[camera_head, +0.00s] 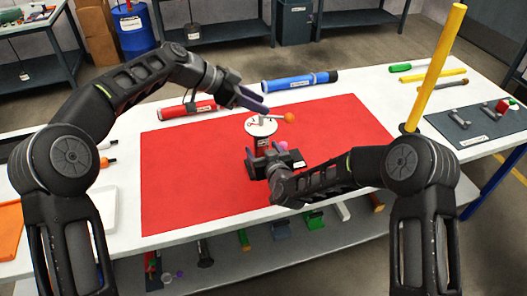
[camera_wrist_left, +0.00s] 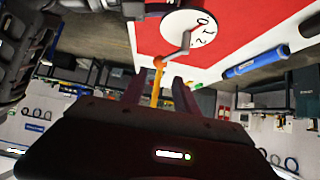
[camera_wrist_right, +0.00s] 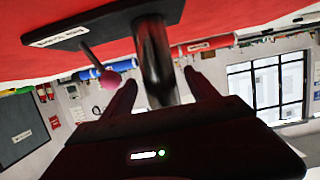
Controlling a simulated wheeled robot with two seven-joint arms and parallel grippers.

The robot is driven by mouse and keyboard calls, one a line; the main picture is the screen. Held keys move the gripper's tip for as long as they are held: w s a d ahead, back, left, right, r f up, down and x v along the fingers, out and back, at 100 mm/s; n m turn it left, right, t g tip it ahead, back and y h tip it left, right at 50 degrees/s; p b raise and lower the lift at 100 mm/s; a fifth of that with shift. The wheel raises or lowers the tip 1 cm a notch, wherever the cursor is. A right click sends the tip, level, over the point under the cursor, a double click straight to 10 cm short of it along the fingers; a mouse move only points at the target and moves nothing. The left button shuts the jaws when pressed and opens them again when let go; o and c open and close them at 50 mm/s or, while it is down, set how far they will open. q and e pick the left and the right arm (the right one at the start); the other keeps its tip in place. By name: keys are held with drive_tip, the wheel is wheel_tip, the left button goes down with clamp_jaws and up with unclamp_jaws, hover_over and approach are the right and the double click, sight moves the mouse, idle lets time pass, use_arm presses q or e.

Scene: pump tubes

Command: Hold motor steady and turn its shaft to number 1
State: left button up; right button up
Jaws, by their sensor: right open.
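The motor stands on the red mat, with a white numbered dial (camera_head: 261,126) on top and a dark base. A shaft crank with an orange knob (camera_head: 289,117) extends right from the dial. In the left wrist view the dial (camera_wrist_left: 190,33) shows 0, 1 and 2, and the orange handle (camera_wrist_left: 157,84) lies between my left gripper's (camera_wrist_left: 160,88) spread fingers. My left gripper (camera_head: 266,109) is beside the crank. My right gripper (camera_wrist_right: 157,90) is open, its fingers on either side of the dark motor cylinder (camera_wrist_right: 154,50). A pink knob (camera_wrist_right: 110,79) is beside it.
The red mat (camera_head: 190,180) is mostly clear on the white table. A red tube (camera_head: 188,110) and a blue tube (camera_head: 300,82) lie behind. A yellow rod (camera_head: 437,65) stands at the right, near a dark tray (camera_head: 470,125) holding parts.

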drive_tip(key=shift+c, duration=0.5)
clamp_jaws()
idle(0.3)
